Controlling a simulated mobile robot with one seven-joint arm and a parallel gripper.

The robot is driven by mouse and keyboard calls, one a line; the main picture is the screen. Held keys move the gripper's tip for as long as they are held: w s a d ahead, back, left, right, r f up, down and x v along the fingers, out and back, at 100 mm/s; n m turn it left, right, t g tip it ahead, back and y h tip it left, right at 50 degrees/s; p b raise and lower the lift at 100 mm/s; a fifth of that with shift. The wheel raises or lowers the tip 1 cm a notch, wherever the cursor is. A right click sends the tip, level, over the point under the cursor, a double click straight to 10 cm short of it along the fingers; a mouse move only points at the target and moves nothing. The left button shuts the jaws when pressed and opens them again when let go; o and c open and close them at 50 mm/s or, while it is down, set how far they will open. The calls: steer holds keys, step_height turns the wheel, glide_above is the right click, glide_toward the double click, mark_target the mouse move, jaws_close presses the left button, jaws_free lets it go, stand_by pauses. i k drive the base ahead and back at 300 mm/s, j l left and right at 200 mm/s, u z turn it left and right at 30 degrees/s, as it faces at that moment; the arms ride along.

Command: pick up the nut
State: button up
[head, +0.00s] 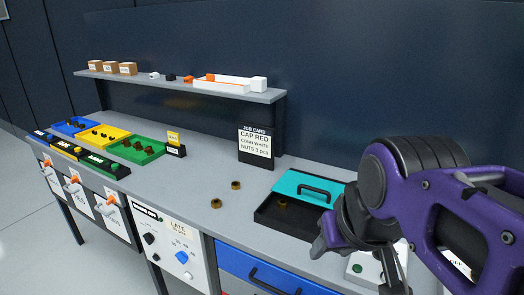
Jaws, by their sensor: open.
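Two small brass-brown nuts lie loose on the grey bench (190,185), a farther nut (236,185) and a nearer nut (216,203). Another brownish piece that looks like a nut (282,204) lies inside the black box (270,220), whose teal lid (290,181) sits partly over its back. My gripper (356,262) is open, to the right of the loose nuts and apart from them, beside the box's right side. My purple arm hides part of the box and bench there. I cannot see anything between the fingers.
A job card (256,143) stands behind the nuts. Blue (72,126), yellow (103,135) and green (137,150) trays hold parts at the left. A shelf (180,84) with small boxes runs behind. The bench around the loose nuts is clear. Switch panels line the front edge.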

mark_target(216, 203)
steer(key=k+j+z, duration=0.1)
steer(key=j, duration=0.2)
steer(key=k+j, duration=0.15)
steer(key=j, duration=0.15)
steer(key=k+j+z, duration=0.15)
steer(key=j, duration=0.15)
steer(key=i+j+z, duration=0.1)
steer(key=j, duration=0.3)
steer(key=i+j+z, duration=0.1)
steer(key=j, duration=0.35)
steer(key=i+j+z, duration=0.25)
steer(key=j+z, duration=0.25)
steer(key=k+l+z, duration=0.2)
steer(key=i+j+u, duration=0.4)
steer(key=i+j, duration=0.1)
steer(key=i, duration=0.1)
